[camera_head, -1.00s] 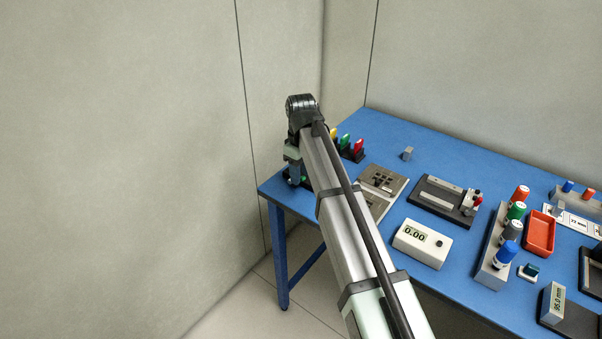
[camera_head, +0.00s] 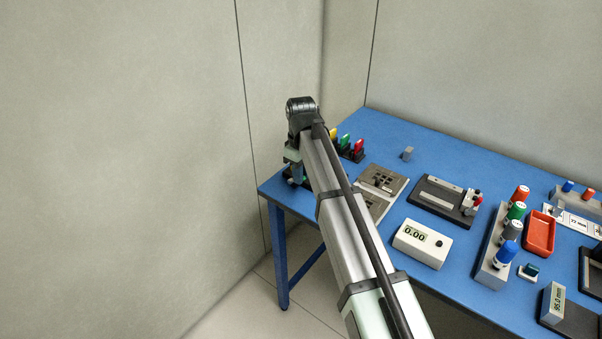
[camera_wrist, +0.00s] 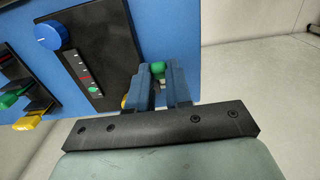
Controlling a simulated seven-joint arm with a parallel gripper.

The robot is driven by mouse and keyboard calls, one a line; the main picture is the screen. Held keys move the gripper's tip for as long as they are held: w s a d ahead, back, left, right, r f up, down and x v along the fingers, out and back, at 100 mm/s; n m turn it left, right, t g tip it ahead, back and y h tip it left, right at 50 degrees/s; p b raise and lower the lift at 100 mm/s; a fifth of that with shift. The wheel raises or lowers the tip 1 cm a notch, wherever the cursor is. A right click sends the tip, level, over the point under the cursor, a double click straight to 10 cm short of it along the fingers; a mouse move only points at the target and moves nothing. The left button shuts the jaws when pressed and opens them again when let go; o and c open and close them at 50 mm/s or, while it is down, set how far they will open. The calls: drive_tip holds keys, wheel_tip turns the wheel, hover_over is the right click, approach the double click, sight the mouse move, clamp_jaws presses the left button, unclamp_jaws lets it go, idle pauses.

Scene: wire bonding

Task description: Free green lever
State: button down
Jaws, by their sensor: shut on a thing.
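The green lever's round knob (camera_wrist: 158,69) shows in the wrist view between the tips of my gripper's two blue-grey fingers. My gripper (camera_wrist: 159,76) is shut on it. The lever's lower part is hidden by the fingers. Beside it, to the left, is a dark panel (camera_wrist: 108,50) with a blue knob (camera_wrist: 47,36) and a marked scale with a green dot. In the head view my gripper (camera_head: 296,177) is at the table's far left corner, mostly hidden behind my arm, with a little green showing near it.
A rack with yellow, green and red handles (camera_head: 346,141) stands just right of my gripper. A yellow part (camera_wrist: 125,101) is partly hidden by a finger. A grey fixture (camera_head: 391,183), a white meter (camera_head: 422,243) and coloured-cap bottles (camera_head: 516,211) stand further right. The table's left edge is close.

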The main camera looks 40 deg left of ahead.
drive_tip(key=shift+w+a+r+h, duration=0.1)
drive_tip(key=shift+a+r+h, duration=0.1)
drive_tip(key=shift+a+h, duration=0.3)
drive_tip(key=shift+a+r+h, duration=0.25)
drive_tip(key=shift+a+h, duration=0.05)
drive_tip(key=shift+h, duration=0.7)
drive_tip(key=c, duration=1)
unclamp_jaws()
drive_tip(key=shift+c, duration=0.2)
drive_tip(key=shift+a+r, duration=0.35)
drive_tip(key=shift+r, duration=0.3)
drive_tip(key=a, duration=1.1)
drive_tip(key=shift+a, duration=0.3)
